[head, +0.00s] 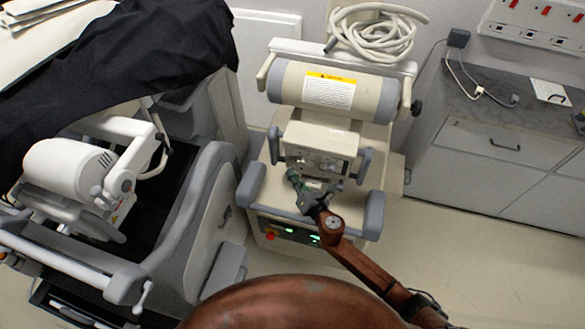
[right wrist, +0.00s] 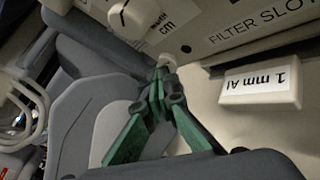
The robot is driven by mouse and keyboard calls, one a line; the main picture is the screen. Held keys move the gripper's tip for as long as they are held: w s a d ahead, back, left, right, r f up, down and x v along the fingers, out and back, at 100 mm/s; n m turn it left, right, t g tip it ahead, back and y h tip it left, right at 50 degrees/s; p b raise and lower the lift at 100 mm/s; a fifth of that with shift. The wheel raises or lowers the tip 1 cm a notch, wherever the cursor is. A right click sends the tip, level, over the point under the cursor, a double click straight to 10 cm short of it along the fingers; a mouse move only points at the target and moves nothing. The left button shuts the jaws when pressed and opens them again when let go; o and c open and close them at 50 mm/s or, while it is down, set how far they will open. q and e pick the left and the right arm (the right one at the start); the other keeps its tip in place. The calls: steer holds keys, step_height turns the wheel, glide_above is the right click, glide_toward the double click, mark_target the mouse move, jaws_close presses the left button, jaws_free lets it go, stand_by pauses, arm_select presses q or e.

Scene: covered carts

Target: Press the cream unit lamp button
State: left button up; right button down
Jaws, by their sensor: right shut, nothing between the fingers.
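The cream unit (head: 322,143) stands in the middle of the head view, with a control face of small knobs and markings on its front. My right gripper (head: 293,177) is in front of the lower left of that face, with its fingers shut and empty. In the right wrist view the closed green fingertips (right wrist: 161,68) are at a small pale round button (right wrist: 168,60) below the front panel. They overlap it in the picture; I cannot tell whether it is pressed in. My left gripper is not in view.
A white dial (right wrist: 133,18) and a "1 mm Al" filter block (right wrist: 260,84) are near the fingers. Grey handles (head: 364,165) flank the cream unit. A white machine under a black cover (head: 130,70) stands left; a grey cabinet (head: 480,150) stands right.

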steer(key=shift+w+d, duration=0.2)
steer(key=shift+w, duration=0.25)
stand_by(0.6)
steer(key=shift+s, duration=0.1)
steer(key=shift+s+a, duration=0.3)
steer(key=shift+s, duration=0.45)
steer(key=s, duration=0.1)
steer(key=s+a, duration=0.1)
steer(key=s, duration=0.1)
steer(key=s+p, duration=0.1)
steer(key=shift+s+a, duration=0.3)
steer(key=shift+s, duration=0.1)
stand_by(0.7)
